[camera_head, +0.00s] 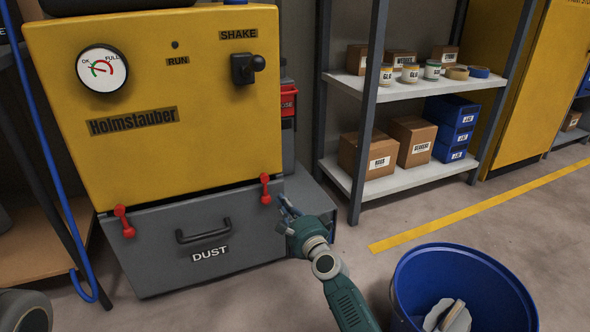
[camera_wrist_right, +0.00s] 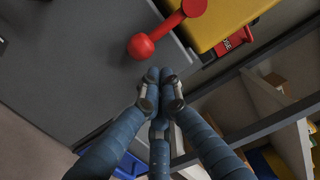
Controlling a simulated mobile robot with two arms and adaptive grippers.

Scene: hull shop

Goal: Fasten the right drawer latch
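The right drawer latch (camera_head: 265,189) is a red lever with rounded ends at the upper right corner of the grey DUST drawer (camera_head: 158,252). It stands roughly upright, across the seam below the yellow housing. In the right wrist view the latch's red ball (camera_wrist_right: 141,46) is just beyond my fingertips, with a small gap. My right gripper (camera_head: 285,205) is just right of and below the latch. In the right wrist view its blue-grey fingers (camera_wrist_right: 160,82) come together at the tips, with nothing between them. My left gripper is not in view.
The left red latch (camera_head: 124,222) and a dark drawer handle (camera_head: 203,232) are on the drawer front. A blue bin (camera_head: 430,268) stands at the lower right. A shelf rack (camera_head: 385,187) with boxes stands behind. Open floor lies between.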

